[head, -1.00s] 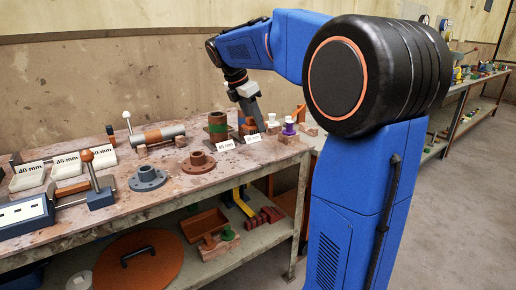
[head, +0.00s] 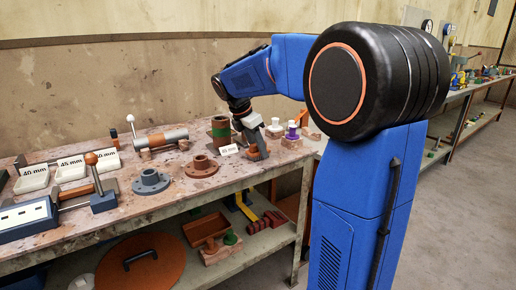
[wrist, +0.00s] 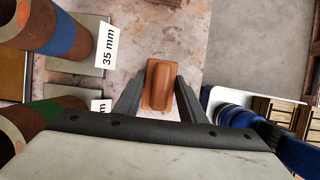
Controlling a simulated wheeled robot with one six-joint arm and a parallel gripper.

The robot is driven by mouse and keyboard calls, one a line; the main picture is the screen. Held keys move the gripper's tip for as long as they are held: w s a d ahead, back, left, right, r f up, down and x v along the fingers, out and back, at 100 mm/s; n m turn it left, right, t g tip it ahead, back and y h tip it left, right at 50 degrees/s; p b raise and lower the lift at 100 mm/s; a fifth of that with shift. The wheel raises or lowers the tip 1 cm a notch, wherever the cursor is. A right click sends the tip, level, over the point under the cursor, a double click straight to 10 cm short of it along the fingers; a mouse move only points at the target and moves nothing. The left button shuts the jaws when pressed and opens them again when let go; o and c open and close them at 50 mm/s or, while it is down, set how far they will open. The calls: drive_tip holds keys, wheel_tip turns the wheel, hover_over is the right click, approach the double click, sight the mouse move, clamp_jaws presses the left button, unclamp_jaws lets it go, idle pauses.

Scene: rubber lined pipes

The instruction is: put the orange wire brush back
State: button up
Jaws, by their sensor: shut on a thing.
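The orange wire brush (wrist: 159,84) shows in the wrist view as an orange-brown block between the two dark fingers. My gripper (wrist: 159,100) is shut on it, above the stained bench top. Its bristles are hidden from this view. In the head view my gripper (head: 258,151) is low over the bench near the front edge, right of the green-banded pipe. I cannot tell whether the brush touches the bench.
In the wrist view a blue-banded pipe (wrist: 62,32) stands left of the brush, by a "35 mm" card (wrist: 108,46). A green-banded pipe (head: 220,131), a brown flange (head: 201,167) and a purple-and-white piece (head: 292,131) are near my gripper in the head view.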

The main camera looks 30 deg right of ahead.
drive_tip(key=shift+f, duration=0.1)
drive_tip(key=o, duration=1.1)
drive_tip(key=v, duration=1.2)
drive_tip(key=s+a+f+m+t+y, duration=0.1)
drive_tip(key=s+a+f+m, duration=0.2)
drive_tip(key=s+f+m, duration=0.3)
drive_tip(key=s+a+f+m+t+y, duration=0.2)
drive_tip(key=s+a+f+m, duration=0.2)
drive_tip(key=s, duration=1)
drive_tip(key=s+a+f+m+t+y, duration=0.1)
drive_tip(key=s+a+f+m, duration=0.3)
drive_tip(key=s+f+m, duration=0.4)
wheel_tip(320, 180, down, 3)
drive_tip(key=shift+s+r+t+y, duration=0.1)
drive_tip(key=shift+s+t+y, duration=0.25)
drive_tip(key=shift+s, duration=0.8)
